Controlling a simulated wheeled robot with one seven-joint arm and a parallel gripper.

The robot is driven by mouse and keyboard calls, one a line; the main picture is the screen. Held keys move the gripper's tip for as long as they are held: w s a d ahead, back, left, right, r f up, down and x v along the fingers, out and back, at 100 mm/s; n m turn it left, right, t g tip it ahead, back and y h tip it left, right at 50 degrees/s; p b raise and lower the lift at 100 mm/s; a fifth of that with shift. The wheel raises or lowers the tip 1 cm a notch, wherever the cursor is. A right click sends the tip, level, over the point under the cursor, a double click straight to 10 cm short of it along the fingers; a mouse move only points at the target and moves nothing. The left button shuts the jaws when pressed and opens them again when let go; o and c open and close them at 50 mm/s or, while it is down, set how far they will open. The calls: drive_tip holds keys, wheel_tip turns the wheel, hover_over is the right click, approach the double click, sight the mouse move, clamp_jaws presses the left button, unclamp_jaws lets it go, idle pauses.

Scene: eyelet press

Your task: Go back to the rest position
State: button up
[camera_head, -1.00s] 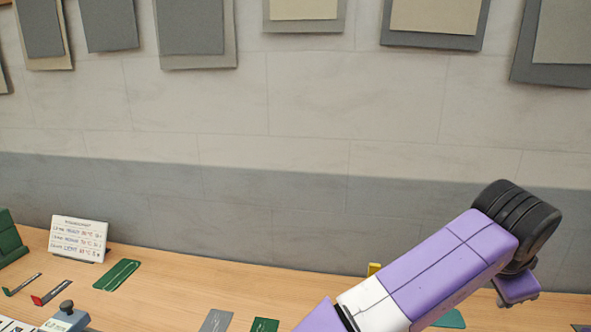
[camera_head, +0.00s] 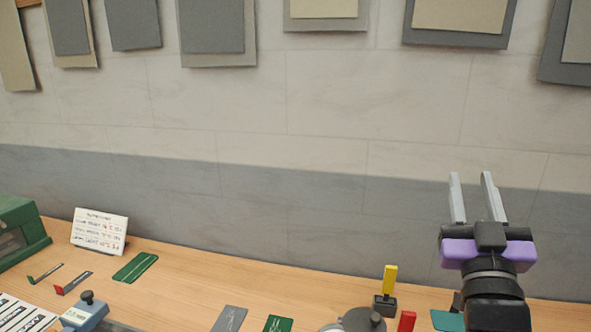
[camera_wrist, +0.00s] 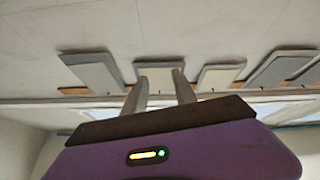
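My gripper (camera_head: 472,180) is at the right in the head view, raised above the bench (camera_head: 180,265) with its two grey fingers pointing up. The fingers stand apart with nothing between them. In the wrist view the gripper fingers (camera_wrist: 160,82) also show apart and empty, in front of the wall and its hanging panels.
A round grey device (camera_head: 355,322) is partly cut off. Panels (camera_head: 217,35) hang on the wall.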

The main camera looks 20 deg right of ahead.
drive_tip(key=s+a+f+n+t+y, duration=0.1)
drive_tip(key=s+a+f+n+y, duration=0.3)
drive_tip(key=a+f+y, duration=0.4)
drive_tip(key=s+a+f+n+t+y, duration=0.1)
drive_tip(key=s+a+f+n+y, duration=0.35)
drive_tip(key=a+f, duration=0.45)
drive_tip(key=s+a+f+m+g, duration=0.1)
drive_tip(key=s+a+f+g, duration=0.1)
drive_tip(key=s+f, duration=0.6)
drive_tip(key=s+a+f+m+g+y, duration=0.1)
drive_tip(key=s+a+f+m+g, duration=0.1)
drive_tip(key=s+f, duration=0.6)
drive_tip(key=s+a+g, duration=0.1)
drive_tip(key=s+g, duration=0.1)
drive_tip(key=s, duration=0.3)
drive_tip(key=shift+s+f+g+b, duration=0.2)
drive_tip(key=shift+f+g+b, duration=0.1)
drive_tip(key=shift+g, duration=0.1)
